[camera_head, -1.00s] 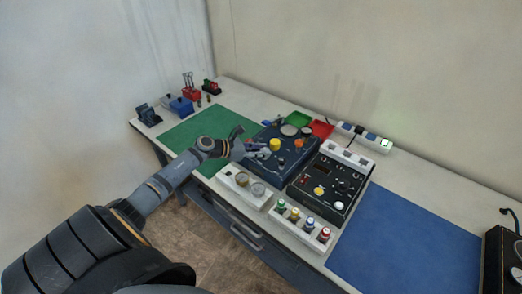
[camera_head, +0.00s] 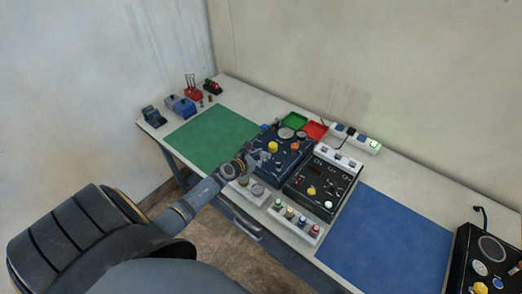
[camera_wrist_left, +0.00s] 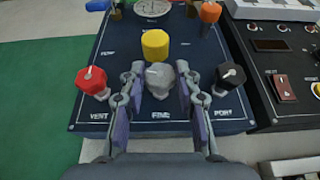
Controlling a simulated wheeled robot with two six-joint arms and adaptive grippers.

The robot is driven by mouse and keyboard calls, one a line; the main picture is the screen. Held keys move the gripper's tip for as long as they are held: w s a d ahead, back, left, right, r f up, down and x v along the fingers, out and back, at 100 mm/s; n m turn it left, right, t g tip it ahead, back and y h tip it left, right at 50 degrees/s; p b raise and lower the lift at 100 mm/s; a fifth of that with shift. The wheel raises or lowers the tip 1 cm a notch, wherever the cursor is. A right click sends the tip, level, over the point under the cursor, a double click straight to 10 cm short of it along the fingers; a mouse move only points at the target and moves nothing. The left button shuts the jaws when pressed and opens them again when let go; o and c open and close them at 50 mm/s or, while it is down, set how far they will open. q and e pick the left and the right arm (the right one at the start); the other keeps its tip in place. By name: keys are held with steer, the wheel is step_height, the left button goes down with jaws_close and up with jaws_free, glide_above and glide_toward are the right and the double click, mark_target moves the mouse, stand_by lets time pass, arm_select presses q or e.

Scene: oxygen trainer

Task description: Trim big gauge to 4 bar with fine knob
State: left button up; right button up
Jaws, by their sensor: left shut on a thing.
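The dark blue trainer panel (camera_head: 296,166) stands mid-bench. Its big round gauge (camera_head: 286,133) is at the back of the panel; in the wrist view the gauge (camera_wrist_left: 152,8) is cut by the top edge and its reading is too small to tell. The grey fine knob (camera_wrist_left: 160,80) sits at the panel's front, above the label FINE. My left gripper (camera_head: 259,157) reaches the panel's front. In the wrist view its two fingers (camera_wrist_left: 159,74) are shut on the fine knob, one on each side. My right gripper is not in view.
A red vent knob (camera_wrist_left: 91,80) and a black port knob (camera_wrist_left: 231,76) flank the fingers closely. A yellow knob (camera_wrist_left: 155,44) stands just behind, an orange knob (camera_wrist_left: 210,12) further back. A black control box (camera_head: 322,187) adjoins on the right. The green mat (camera_head: 212,135) is clear.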

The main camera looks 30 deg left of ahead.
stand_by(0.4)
arm_select(q)
steer(key=o, duration=1.1)
steer(key=shift+o, duration=0.2)
steer(key=shift+s+r, duration=0.1)
steer(key=shift+s, duration=0.25)
steer(key=v, duration=0.6)
steer(key=shift+s+r, duration=0.2)
steer(key=shift+s, duration=0.1)
